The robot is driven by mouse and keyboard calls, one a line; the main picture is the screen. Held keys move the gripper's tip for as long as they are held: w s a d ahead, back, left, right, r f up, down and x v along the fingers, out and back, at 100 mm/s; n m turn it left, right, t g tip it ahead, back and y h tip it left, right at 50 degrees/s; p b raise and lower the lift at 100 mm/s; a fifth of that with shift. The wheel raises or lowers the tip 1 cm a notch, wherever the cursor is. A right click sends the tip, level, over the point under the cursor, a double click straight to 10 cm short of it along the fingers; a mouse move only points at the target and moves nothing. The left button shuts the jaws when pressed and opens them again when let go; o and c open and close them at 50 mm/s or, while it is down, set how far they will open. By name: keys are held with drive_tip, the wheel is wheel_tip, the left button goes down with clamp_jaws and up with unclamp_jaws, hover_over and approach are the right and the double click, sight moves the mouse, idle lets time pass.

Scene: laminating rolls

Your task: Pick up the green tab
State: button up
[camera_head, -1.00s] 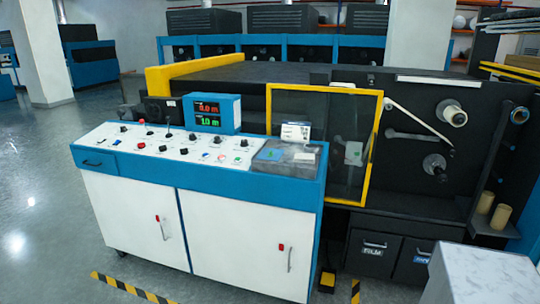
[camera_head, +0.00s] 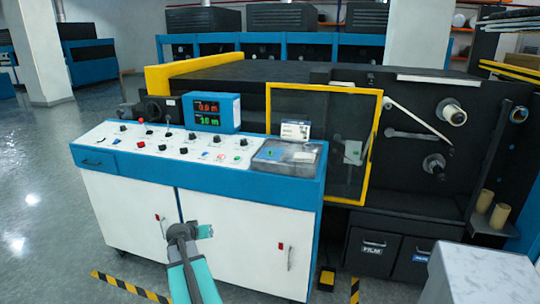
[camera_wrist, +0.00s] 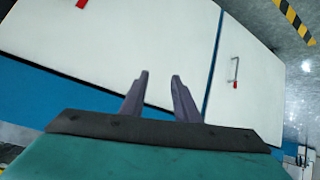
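A small flat piece in blue and green (camera_head: 270,154) lies in the shallow grey tray (camera_head: 303,157) at the right end of the console top; it may be the green tab, but it is too small to tell. A pale green patch (camera_head: 353,151) also shows behind the yellow-framed clear guard. My gripper is in front of the console's white doors in the head view, low and left of the tray. In the wrist view my gripper (camera_wrist: 159,76) has its two fingers apart, with nothing between them, facing the white doors. No green tab shows in the wrist view.
The console (camera_head: 198,165) has knobs, a red button and a display box (camera_head: 211,113) at its back edge. A small white card (camera_head: 295,130) stands behind the tray. The yellow-framed guard (camera_head: 371,150) rises behind it. A pale block (camera_head: 482,275) stands front right.

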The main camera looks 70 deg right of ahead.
drive_tip(key=s+d+r+m+h, duration=0.1)
drive_tip(key=s+d+r+h, duration=0.1)
drive_tip(key=s+d+r, duration=0.3)
drive_tip(key=s+d+r+m+g+h, duration=0.1)
drive_tip(key=s+d+r, duration=0.4)
drive_tip(key=r, duration=0.8)
drive_tip(key=s+d+r+m+h, duration=0.2)
drive_tip(key=s+d+r, duration=0.4)
drive_tip(key=d+r, duration=0.2)
drive_tip(key=shift+d+r+m+h, duration=0.15)
drive_tip(key=shift+r+m+h, duration=0.15)
drive_tip(key=shift+r+h, duration=0.1)
drive_tip(key=shift+d, duration=0.1)
drive_tip(key=p, duration=0.2)
approach(269, 156)
drive_tip(key=shift+w+d+r, duration=0.15)
drive_tip(key=shift+d+r, duration=0.1)
drive_tip(key=shift+d, duration=0.3)
drive_tip(key=shift+w+d+r, duration=0.15)
drive_tip(key=shift+d+r, duration=0.15)
drive_tip(key=shift+d, duration=0.3)
drive_tip(key=shift+w+d+r, duration=0.15)
drive_tip(key=shift+d+r, duration=0.1)
drive_tip(key=shift+d, duration=0.3)
drive_tip(key=shift+d+f, duration=0.2)
drive_tip(key=shift+d, duration=0.35)
drive_tip(key=shift+p+x, duration=1)
drive_tip(key=shift+x, duration=1.6)
drive_tip(key=shift+s+f, duration=0.1)
drive_tip(key=shift+s, duration=0.1)
